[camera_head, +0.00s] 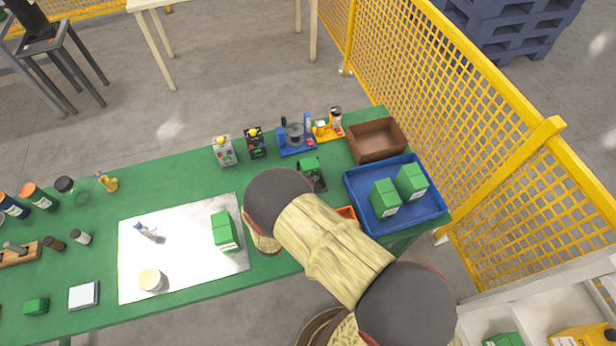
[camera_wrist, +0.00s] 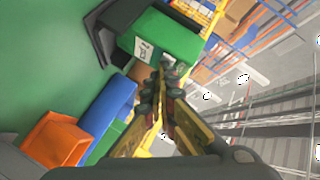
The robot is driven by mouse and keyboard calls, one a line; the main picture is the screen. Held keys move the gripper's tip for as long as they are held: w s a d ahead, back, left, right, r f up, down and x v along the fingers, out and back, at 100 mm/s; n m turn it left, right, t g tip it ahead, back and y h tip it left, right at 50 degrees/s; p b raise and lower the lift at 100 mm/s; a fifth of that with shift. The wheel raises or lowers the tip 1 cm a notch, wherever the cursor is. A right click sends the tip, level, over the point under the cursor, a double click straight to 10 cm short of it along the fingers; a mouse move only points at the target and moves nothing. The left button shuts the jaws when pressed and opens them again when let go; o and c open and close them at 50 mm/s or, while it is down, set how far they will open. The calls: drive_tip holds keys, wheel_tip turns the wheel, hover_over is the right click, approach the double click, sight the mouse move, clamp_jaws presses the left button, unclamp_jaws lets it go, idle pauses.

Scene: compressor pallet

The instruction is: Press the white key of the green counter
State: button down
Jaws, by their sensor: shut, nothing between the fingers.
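The green counter (camera_head: 309,167), a small green body on a black base, stands on the green table just above my arm in the head view. In the wrist view a green body that looks like it (camera_wrist: 172,36) is beyond my fingertips, beside a black part. A white patch with dark marks (camera_wrist: 143,50) shows on its face; I cannot tell whether this is the white key. My gripper (camera_wrist: 162,82) is shut and empty, its tips appearing close to the lower edge of the green body. I cannot tell whether they touch. The arm hides the gripper in the head view.
A blue tray (camera_head: 434,209) with two green boxes and a brown box (camera_head: 377,140) are to the right. An orange bin (camera_head: 346,213) is partly behind my arm. Small devices stand along the far edge. A metal sheet (camera_head: 180,265) lies left. Yellow mesh fencing (camera_head: 470,100) borders the right.

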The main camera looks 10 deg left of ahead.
idle(0.3)
drive_tip(key=shift+s+d+p, duration=0.3)
drive_tip(key=shift+s+d, duration=0.15)
drive_tip(key=shift+s, duration=0.25)
drive_tip(key=shift+s+d+p, duration=0.25)
drive_tip(key=shift+s+d, duration=0.15)
drive_tip(key=shift+s, duration=0.3)
drive_tip(key=shift+s+d+p, duration=0.3)
drive_tip(key=shift+s+d, duration=0.15)
drive_tip(key=shift+s, duration=0.3)
drive_tip(key=shift+s+d+p, duration=0.25)
drive_tip(key=shift+s+d, duration=0.15)
drive_tip(key=shift+s, duration=0.3)
